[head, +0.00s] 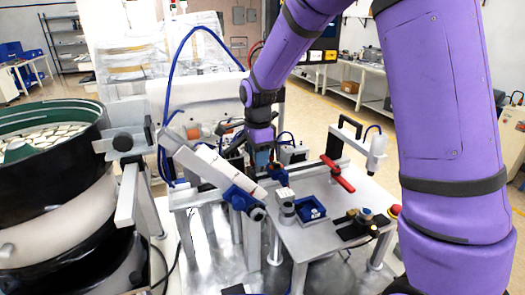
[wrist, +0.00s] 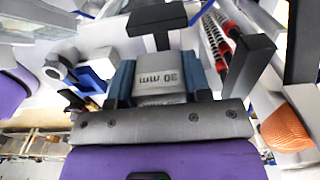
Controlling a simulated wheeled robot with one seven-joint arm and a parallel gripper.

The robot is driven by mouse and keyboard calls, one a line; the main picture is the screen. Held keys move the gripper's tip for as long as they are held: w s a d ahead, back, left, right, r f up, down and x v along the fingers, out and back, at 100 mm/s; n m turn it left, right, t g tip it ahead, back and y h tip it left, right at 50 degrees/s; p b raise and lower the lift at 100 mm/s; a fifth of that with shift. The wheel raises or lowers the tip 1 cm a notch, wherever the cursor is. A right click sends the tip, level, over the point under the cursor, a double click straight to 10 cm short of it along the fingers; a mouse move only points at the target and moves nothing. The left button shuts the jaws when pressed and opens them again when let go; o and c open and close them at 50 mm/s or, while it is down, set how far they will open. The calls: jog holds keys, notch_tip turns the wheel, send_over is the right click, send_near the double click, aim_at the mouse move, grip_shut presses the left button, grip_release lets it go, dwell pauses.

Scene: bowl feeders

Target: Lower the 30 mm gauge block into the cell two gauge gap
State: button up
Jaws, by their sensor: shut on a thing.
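In the wrist view my gripper (wrist: 163,78) is shut on the grey gauge block (wrist: 160,80), which is marked "30 mm" and sits between the two blue fingers. In the head view my gripper (head: 262,160) hangs pointing down over the back of the cell, behind the front plate. The block cannot be made out clearly there. Just beyond the block in the wrist view are a dark bracket (wrist: 158,18) and a larger black block (wrist: 250,66) to the right. I cannot tell which parts form the gauge gap, or whether the block touches anything.
A large bowl feeder (head: 50,150) stands at left, its white track (head: 215,168) running toward the cell. On the plate (head: 325,235) are a red handle (head: 338,174), a blue tray (head: 310,208), a grey cylinder (head: 287,214) and a button box (head: 362,223). A white-bodied post device (head: 377,152) stands right.

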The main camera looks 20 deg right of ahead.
jog(key=shift+a+f, duration=0.1)
jog(key=shift+f, duration=1.7)
jog(key=shift+s+f, duration=0.15)
jog(key=shift+s, duration=0.05)
jog(key=o, duration=1.1)
jog(key=shift+f, duration=0.1)
jog(key=shift+c, duration=0.2)
jog(key=shift+w+r, duration=0.2)
jog(key=shift+r, duration=2.4)
jog(key=shift+r, duration=0.1)
